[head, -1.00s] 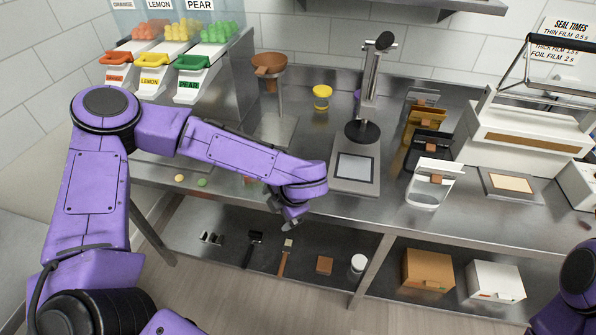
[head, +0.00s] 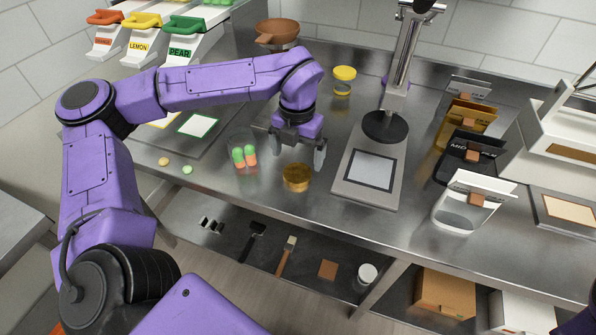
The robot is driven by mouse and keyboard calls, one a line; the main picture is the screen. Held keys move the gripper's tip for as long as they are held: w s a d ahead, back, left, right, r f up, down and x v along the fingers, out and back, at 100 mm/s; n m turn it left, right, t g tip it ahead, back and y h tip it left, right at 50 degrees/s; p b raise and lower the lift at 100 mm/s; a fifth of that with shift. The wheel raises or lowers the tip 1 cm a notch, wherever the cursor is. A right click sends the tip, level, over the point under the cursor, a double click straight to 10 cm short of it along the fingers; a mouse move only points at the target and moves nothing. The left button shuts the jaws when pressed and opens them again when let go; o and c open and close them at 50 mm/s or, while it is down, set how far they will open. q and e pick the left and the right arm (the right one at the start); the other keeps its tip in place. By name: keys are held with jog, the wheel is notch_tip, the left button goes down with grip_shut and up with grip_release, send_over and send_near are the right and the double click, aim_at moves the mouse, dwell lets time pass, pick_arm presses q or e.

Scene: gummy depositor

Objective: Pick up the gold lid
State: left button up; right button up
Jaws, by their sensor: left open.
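The gold lid (head: 296,178) is a round, shiny gold piece on the steel counter, close to its front edge. My left gripper (head: 298,153) points down with its two fingers spread. It is just behind and above the gold lid in the picture, with nothing between its fingers. Whether a finger touches the lid, I cannot tell. My right gripper is out of the picture.
A clear cup with green and orange gummies (head: 244,157) stands left of the lid. A scale (head: 362,193) is close on its right. Two loose gummies (head: 187,170) lie at the left.

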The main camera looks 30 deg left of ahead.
aim_at(297, 173)
pick_arm(q)
jog(key=f, duration=0.1)
jog(key=f+p, duration=0.1)
jog(key=f, duration=0.3)
jog(key=shift+w+a+f, duration=0.1)
jog(key=shift+w+f, duration=0.1)
jog(key=shift+w, duration=0.1)
jog(key=shift+s+a+f, duration=0.1)
jog(key=shift+f, duration=0.2)
jog(key=c, duration=1)
notch_tip(297, 173, up, 3)
jog(key=shift+f+b, duration=0.2)
jog(key=shift+b, duration=0.3)
jog(key=s+d+r+b, duration=0.4)
jog(key=s+d+r, duration=0.5)
jog(key=s+r, duration=0.1)
jog(key=shift+s+r, duration=0.2)
jog(key=shift+s, duration=0.25)
